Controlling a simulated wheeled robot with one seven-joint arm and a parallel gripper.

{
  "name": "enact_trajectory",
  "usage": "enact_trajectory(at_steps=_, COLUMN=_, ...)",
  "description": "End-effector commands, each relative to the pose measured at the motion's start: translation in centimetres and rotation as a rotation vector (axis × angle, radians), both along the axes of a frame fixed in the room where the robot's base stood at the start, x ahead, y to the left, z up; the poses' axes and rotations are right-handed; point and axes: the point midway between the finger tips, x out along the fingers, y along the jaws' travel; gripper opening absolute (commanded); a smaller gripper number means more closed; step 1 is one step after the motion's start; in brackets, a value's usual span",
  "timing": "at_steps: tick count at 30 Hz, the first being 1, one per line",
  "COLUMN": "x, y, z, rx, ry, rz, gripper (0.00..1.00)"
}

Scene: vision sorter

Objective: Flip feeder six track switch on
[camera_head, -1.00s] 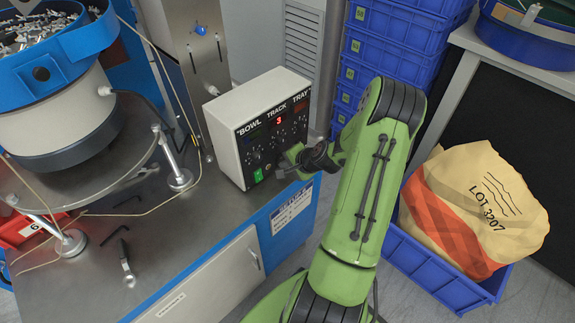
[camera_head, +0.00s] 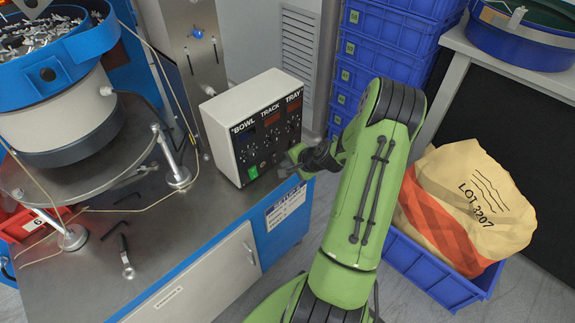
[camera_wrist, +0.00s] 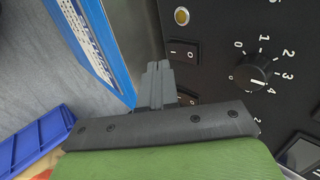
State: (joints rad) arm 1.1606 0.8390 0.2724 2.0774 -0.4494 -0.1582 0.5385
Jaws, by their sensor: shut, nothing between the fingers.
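The control box (camera_head: 228,128) stands on the bench, its dark front panel labelled BOWL, TRACK and TRAY. In the wrist view a black rocker switch (camera_wrist: 184,52) marked I and O sits left of a dial knob (camera_wrist: 257,78). A second rocker switch (camera_wrist: 187,98) is partly hidden behind my fingers. I cannot tell which column these belong to. My gripper (camera_head: 285,169) is at the lower right of the panel, and the wrist view shows its fingertips (camera_wrist: 159,67) shut and empty, close to the switches. Contact cannot be told. The track display (camera_head: 272,118) shows no readable digit.
A lit green switch (camera_head: 253,172) is at the panel's lower left. A blue bowl feeder (camera_head: 55,75) stands at left. Tools (camera_head: 124,257) lie on the bench (camera_head: 185,235). Blue crates (camera_head: 385,45) and a sack (camera_head: 465,205) are at right.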

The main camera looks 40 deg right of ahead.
Motion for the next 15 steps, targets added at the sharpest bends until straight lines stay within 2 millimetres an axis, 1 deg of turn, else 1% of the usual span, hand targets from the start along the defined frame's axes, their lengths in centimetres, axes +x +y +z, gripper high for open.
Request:
enact_trajectory(at_steps=1, x=0.0, y=-0.1, z=0.1, rx=0.000, ry=0.001, rz=0.001, gripper=0.00)
enact_trajectory(at_steps=8, x=-2.6, y=-0.2, z=3.0, rx=-0.001, ry=0.003, rz=-0.001, gripper=0.00)
enact_trajectory(at_steps=15, x=-5.8, y=-0.3, z=6.1, rx=0.000, ry=0.004, rz=-0.003, gripper=0.00)
